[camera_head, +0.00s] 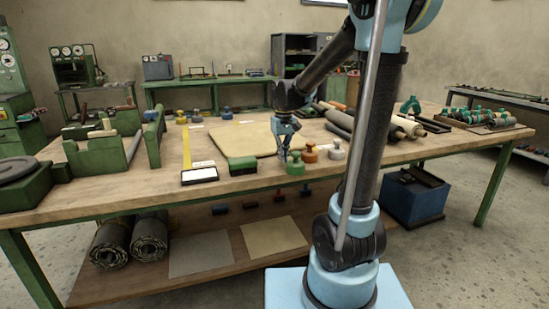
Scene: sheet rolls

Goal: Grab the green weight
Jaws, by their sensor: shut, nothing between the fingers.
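The green weight (295,165), a small knobbed piece, stands upright near the front edge of the wooden table (120,190). My gripper (284,157) points down just left of the weight and looks shut and empty. The fingertips are close to the weight in the picture; I cannot tell whether they touch it. My arm reaches in from the right, above the table.
An orange weight (310,154) and a grey weight (336,152) stand right of the green one. A green block (242,166) and a framed white card (199,173) lie to the left. A tan sheet (237,140) lies behind. Dark rolls (352,128) lie at right.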

